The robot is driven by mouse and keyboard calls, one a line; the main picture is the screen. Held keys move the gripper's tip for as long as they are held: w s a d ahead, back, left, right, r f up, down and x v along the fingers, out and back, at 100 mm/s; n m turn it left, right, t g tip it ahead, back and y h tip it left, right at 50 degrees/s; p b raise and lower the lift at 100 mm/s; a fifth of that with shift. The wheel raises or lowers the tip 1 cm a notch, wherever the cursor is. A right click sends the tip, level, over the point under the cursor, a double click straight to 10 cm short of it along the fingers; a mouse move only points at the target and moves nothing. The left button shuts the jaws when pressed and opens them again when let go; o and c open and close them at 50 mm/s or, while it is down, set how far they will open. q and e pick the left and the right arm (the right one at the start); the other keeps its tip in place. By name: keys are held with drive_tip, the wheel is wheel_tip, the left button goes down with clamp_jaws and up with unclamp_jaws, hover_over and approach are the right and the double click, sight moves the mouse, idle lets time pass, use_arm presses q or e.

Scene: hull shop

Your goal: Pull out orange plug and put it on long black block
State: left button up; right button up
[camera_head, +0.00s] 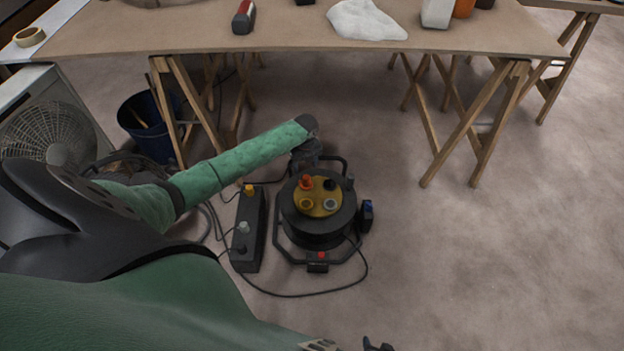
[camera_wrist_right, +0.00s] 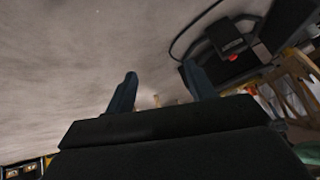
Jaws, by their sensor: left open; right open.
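The orange plug (camera_head: 306,182) sits in the yellow top face of a black cable reel (camera_head: 316,228) on the floor. A black plug (camera_head: 330,185) and a grey one (camera_head: 330,204) are beside it. The long black block (camera_head: 247,245) lies left of the reel, with a yellow plug (camera_head: 249,190) and a grey plug (camera_head: 243,228) on it. My left gripper (camera_head: 304,160) is at the reel's far side, just beyond the orange plug; its fingers are hard to make out. My right gripper (camera_head: 350,346) is open and empty at the bottom edge; its spread fingers show in the right wrist view (camera_wrist_right: 160,88).
A wooden trestle table (camera_head: 300,35) stands beyond the reel. A blue bucket (camera_head: 150,125) and a fan (camera_head: 50,125) are at the left. A black cable (camera_head: 300,294) loops on the floor around the reel. The carpet at the right is clear.

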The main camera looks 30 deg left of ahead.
use_arm(q)
drive_tip(key=m, duration=0.2)
drive_tip(key=shift+d+m, duration=0.1)
drive_tip(key=shift+m, duration=1.2)
use_arm(e)
drive_tip(key=shift+w+a+r+t, duration=0.1)
drive_tip(key=shift+w+r+t, duration=0.35)
drive_tip(key=shift+w, duration=0.15)
use_arm(q)
drive_tip(key=shift+f, duration=0.1)
use_arm(e)
drive_tip(key=shift+w, duration=0.1)
